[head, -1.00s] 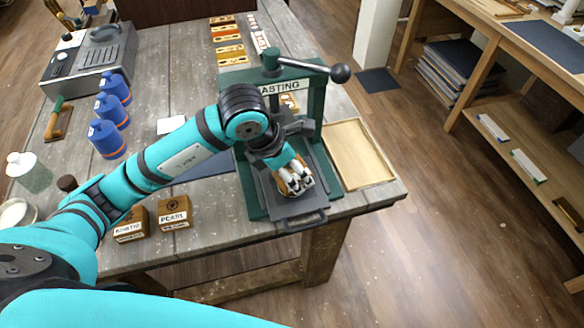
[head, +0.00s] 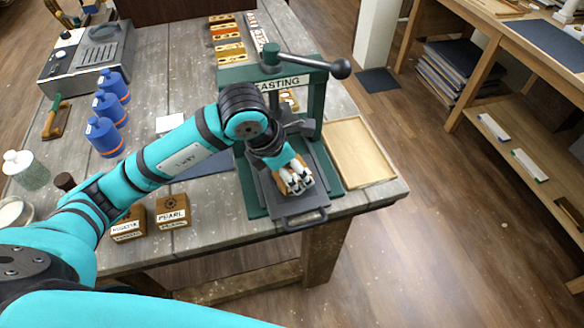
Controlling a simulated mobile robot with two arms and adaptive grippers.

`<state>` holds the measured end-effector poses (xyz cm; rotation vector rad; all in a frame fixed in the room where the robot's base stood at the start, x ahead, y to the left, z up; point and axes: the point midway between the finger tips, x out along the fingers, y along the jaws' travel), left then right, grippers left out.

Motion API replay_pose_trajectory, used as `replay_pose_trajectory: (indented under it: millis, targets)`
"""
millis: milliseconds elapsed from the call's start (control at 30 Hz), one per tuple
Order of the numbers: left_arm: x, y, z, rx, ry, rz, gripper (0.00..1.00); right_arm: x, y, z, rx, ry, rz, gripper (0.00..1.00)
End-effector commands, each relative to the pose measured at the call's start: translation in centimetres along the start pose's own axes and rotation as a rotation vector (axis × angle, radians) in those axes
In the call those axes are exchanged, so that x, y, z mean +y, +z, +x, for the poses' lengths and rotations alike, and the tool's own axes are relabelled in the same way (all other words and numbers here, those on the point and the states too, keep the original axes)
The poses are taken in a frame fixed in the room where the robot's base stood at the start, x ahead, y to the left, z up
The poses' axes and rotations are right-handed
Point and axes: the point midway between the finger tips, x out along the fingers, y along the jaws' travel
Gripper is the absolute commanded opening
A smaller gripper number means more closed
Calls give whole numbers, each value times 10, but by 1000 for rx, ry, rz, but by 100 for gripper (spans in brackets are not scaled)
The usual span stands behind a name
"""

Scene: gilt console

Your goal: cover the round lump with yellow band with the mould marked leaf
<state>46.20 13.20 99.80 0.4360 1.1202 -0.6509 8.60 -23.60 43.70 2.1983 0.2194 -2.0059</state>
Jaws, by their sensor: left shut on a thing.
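My left gripper (head: 299,184) is shut on a brown wooden block, the mould (head: 280,184), over the dark sliding plate (head: 296,207) at the front of the green press (head: 331,172). The fingers cover most of this mould, and no mark on it can be read. I cannot tell whether it touches the plate. The round lump with the yellow band cannot be made out; the gripper and mould hide the middle of the plate. My right gripper is not in view.
Two wooden moulds, one marked PEARL (head: 172,211) and one with a hard-to-read label (head: 128,224), stand at the front edge left of the press. A shallow wooden tray (head: 358,152) lies right of it. Blue bottles (head: 104,137) stand at the left.

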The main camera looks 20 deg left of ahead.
Motion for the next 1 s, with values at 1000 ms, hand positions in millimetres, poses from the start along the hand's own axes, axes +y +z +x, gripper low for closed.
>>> replay_pose_trajectory:
  millis: [1000]
  targets:
    - [0, -1, 3, 0, 0, 0, 28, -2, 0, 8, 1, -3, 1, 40]
